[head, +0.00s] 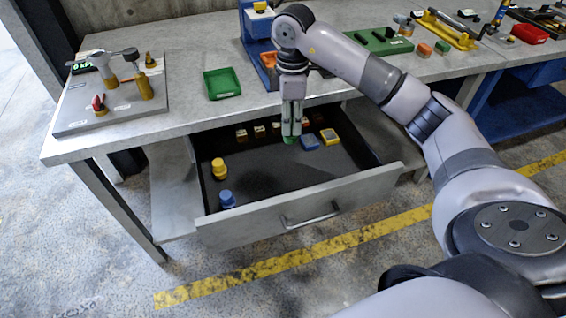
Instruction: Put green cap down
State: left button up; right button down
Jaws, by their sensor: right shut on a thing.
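The green cap (290,140) is at the fingertips of my right gripper (291,130), which is shut on it. The gripper points down into the open drawer (270,222), near its back. The cap is mostly hidden by the fingers, and I cannot tell whether it touches the drawer floor. My left gripper does not show.
The drawer also holds a yellow piece (219,169), a blue piece (227,199), a blue block (309,143) and a yellow block (329,137). The drawer's middle is clear. A green tray (222,84) and a grey tool board (110,105) are on the bench above.

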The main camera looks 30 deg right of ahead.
aim_at(291, 139)
jog(key=shift+f+p, duration=0.3)
jog(key=shift+f, duration=8.85)
jog(key=c, duration=1.3)
grip_release()
jog(key=shift+f, duration=0.15)
jog(key=shift+r, duration=0.35)
notch_tip(291, 139, up, 12)
jog(key=shift+f+b, duration=0.1)
jog(key=shift+b, duration=0.25)
jog(key=shift+s+f, duration=0.1)
